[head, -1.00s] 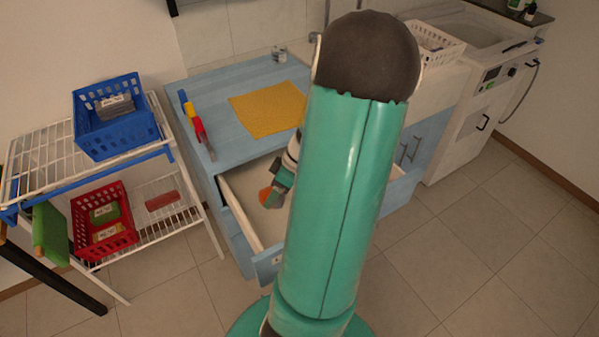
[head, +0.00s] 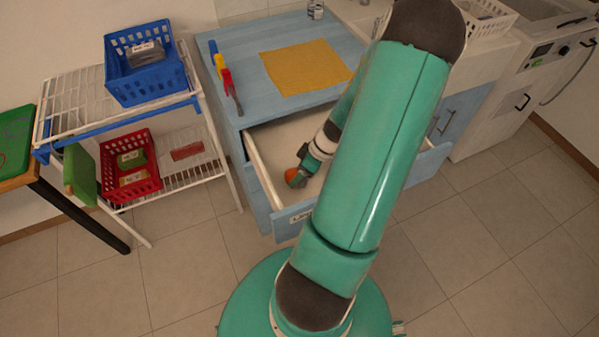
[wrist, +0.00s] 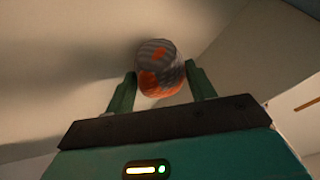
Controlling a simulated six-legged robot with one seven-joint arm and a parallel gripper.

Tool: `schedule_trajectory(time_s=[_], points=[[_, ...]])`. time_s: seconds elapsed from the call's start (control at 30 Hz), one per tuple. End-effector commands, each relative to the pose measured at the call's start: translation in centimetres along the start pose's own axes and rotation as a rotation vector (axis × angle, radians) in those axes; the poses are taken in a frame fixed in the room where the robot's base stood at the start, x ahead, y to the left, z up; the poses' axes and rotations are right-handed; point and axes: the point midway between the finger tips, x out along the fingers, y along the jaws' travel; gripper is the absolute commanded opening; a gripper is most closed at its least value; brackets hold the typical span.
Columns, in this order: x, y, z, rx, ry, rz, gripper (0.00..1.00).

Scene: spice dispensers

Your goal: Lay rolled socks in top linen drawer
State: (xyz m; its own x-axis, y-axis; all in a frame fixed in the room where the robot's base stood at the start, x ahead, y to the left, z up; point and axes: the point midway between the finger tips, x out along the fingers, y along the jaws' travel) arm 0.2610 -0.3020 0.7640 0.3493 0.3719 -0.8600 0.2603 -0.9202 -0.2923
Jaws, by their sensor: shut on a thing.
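The rolled socks (wrist: 158,66), grey with orange patches, sit between the two fingers of my gripper (wrist: 162,90) in the wrist view. In the head view the socks (head: 292,177) show as a small orange spot at my gripper (head: 302,168), inside the open top drawer (head: 268,178) of the blue cabinet. The drawer's pale inner floor and walls surround the gripper. Whether the socks touch the drawer floor I cannot tell. My arm hides the drawer's right part.
A yellow cloth (head: 305,68) and several coloured tools (head: 226,78) lie on the cabinet top (head: 255,108). A white wire rack (head: 75,98) to the left carries a blue basket (head: 147,80) and a red basket (head: 128,178). A green-topped table (head: 14,140) stands far left.

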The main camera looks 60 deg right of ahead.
Motion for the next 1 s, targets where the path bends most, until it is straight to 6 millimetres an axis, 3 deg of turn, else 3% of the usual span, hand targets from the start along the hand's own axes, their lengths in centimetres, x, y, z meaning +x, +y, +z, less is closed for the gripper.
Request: schedule_trajectory(time_s=[0.2,0.23,0.33,0.73,1.0], points=[[0.1,0.2,0.1,0.000,0.000,-0.001,0.32],[0.1,0.2,0.1,0.000,0.000,0.000,0.59],[0.1,0.2,0.1,0.000,0.000,0.000,0.77],[-0.6,0.1,0.0,0.000,0.000,0.002,0.77],[-5.7,0.2,0.0,-0.001,-0.001,0.006,0.77]])
